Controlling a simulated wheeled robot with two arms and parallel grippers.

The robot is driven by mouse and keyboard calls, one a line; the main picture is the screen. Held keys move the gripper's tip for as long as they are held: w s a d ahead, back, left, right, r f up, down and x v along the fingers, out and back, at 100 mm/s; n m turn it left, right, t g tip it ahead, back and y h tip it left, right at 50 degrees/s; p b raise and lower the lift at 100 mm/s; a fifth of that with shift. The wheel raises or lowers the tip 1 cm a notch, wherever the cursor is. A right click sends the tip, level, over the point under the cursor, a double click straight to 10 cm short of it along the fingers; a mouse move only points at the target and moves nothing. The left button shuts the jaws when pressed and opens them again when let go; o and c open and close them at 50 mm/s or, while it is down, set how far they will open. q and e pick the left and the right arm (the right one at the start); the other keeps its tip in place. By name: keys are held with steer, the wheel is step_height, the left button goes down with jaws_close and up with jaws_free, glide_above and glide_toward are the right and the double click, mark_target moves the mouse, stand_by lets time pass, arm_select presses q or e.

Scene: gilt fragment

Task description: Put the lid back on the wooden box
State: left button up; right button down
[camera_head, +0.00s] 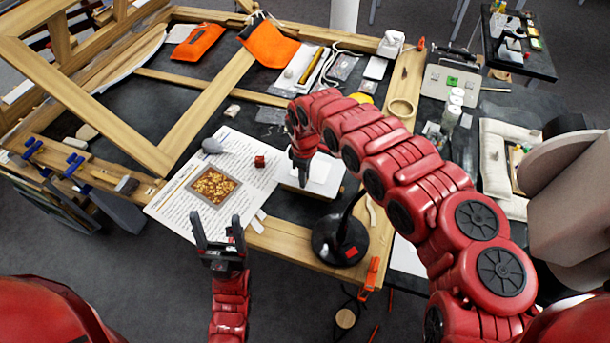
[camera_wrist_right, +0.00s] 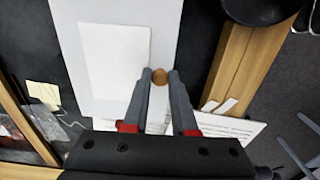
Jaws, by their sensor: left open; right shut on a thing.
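A shallow square with a brown wooden rim (camera_head: 239,184), filled with gold fragments, lies on the printed sheet in the head view; it looks like the open box. My right gripper (camera_head: 303,178) is over the white pad to the right of that sheet. In the right wrist view its fingers (camera_wrist_right: 160,84) are shut on a small round brown knob (camera_wrist_right: 160,75). I cannot make out a lid attached to the knob. My left gripper (camera_head: 217,226) is open and empty, at the near edge of the sheet, nearer the camera than the box.
A black round lamp base (camera_head: 340,240) is at the bench's near edge. A white pad (camera_head: 322,174) lies under my right gripper. A wooden frame (camera_head: 140,150) is at the left.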

steer(key=shift+f, duration=0.5)
steer(key=shift+f+b, duration=0.6)
steer(key=c, duration=0.7)
jaws_free()
steer(key=shift+r, duration=0.1)
